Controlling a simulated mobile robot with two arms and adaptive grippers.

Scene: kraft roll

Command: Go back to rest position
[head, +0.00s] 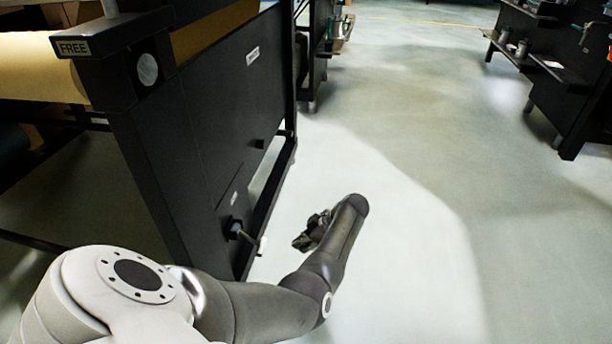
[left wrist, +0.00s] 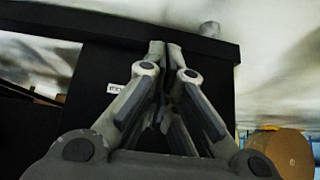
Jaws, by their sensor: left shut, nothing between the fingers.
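My left gripper (head: 303,240) hangs low over the pale floor in the head view, right of the black machine frame. In the left wrist view its fingers (left wrist: 166,50) come together at the tips, with nothing between them. The black side panel (head: 225,95) of the frame stands to its left in the head view. A small lever with a pale end (head: 248,238) sticks out low on that frame, left of the gripper and apart from it. My right gripper is not in view.
A brown kraft roll (head: 40,70) lies in the frame at the upper left, beside a "FREE" label (head: 73,48). A brown roll (left wrist: 284,152) also shows in the left wrist view. Dark shelving (head: 565,75) stands at the upper right. The floor (head: 420,180) between is clear.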

